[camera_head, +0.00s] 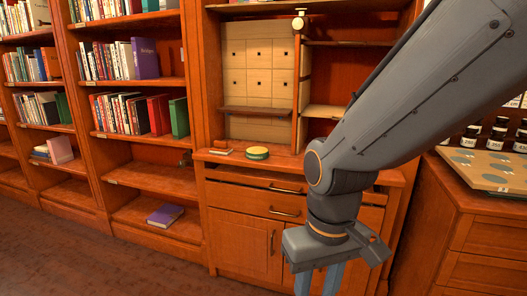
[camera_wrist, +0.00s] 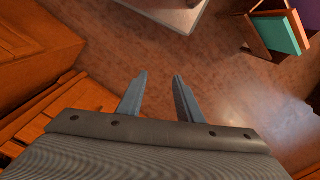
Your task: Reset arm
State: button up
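My arm reaches in from the upper right in the head view and bends down in front of the wooden cabinet (camera_head: 240,226). My gripper (camera_head: 318,285) points downward at the bottom of that view, where its fingertips are cut off. In the wrist view my gripper (camera_wrist: 161,80) shows two grey fingers standing apart with nothing between them. Beyond them is bare reddish-brown floor (camera_wrist: 150,55).
Bookshelves (camera_head: 130,140) with several books stand at the left. A purple book (camera_head: 165,215) lies on a low shelf. A round green-and-yellow tin (camera_head: 257,153) sits on the cabinet ledge. A counter with a board (camera_head: 480,165) and jars stands at the right.

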jog(key=s+d+r+m+p, duration=0.1)
jog(key=d+r+m+p, duration=0.2)
jog(key=d+r+p, duration=0.7)
notch_tip(320, 180, up, 2)
jog(key=p, duration=0.6)
jog(key=shift+d+m, duration=0.15)
jog(key=shift+m, duration=0.15)
jog(key=shift+s, duration=0.1)
dwell(0.9)
